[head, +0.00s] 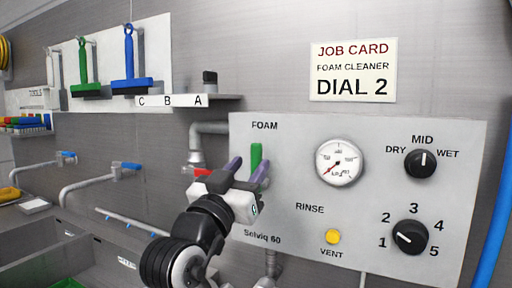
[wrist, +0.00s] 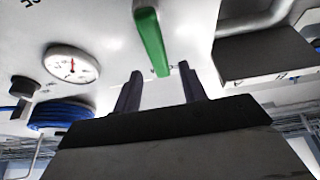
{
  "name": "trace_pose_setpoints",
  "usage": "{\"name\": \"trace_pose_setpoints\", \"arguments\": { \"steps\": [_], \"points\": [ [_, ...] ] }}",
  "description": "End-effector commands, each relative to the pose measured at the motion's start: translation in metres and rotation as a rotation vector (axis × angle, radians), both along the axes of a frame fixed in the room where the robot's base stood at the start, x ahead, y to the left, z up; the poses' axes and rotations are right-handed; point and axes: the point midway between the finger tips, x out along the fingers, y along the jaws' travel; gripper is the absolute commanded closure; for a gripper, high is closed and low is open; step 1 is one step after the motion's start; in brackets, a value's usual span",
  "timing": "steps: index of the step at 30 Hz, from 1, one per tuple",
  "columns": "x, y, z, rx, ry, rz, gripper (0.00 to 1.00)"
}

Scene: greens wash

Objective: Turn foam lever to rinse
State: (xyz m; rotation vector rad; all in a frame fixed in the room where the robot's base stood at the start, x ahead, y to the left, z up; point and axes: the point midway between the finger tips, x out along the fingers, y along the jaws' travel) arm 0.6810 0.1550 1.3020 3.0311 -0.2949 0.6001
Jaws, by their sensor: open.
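The green foam lever (head: 256,158) stands upright on the grey control panel, its end toward the FOAM label (head: 264,126). The RINSE label (head: 309,208) is lower and to the right. My gripper (head: 249,168) is open in front of the panel, its two purple-grey fingers around the lever's place in the picture. In the wrist view the lever (wrist: 152,42) reaches down to between the open fingertips (wrist: 160,72). I see gaps on both sides and cannot tell any contact. My gripper hides the lower part of the lever in the head view.
A pressure gauge (head: 340,162), a DRY-MID-WET knob (head: 421,163), a numbered dial (head: 410,237) and a yellow vent button (head: 333,236) sit right of the lever. A pipe (head: 208,128) and red part (head: 202,172) lie left. A shelf (head: 220,101) juts out above left.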

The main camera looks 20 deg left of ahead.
Motion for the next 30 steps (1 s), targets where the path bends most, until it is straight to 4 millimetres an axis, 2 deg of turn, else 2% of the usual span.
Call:
{"name": "trace_pose_setpoints", "arguments": {
  "steps": [3, 9, 20, 27, 30],
  "points": [
    [0.020, -0.005, 0.011, 0.000, 0.001, -0.002, 0.58],
    [0.039, -0.007, 0.017, -0.001, 0.000, 0.000, 0.58],
    [0.042, -0.008, 0.018, -0.001, -0.001, 0.001, 0.58],
    [0.042, -0.008, 0.018, -0.001, -0.001, 0.001, 0.90],
    [0.042, -0.008, 0.018, -0.001, -0.001, 0.001, 1.00]
  ]
}}
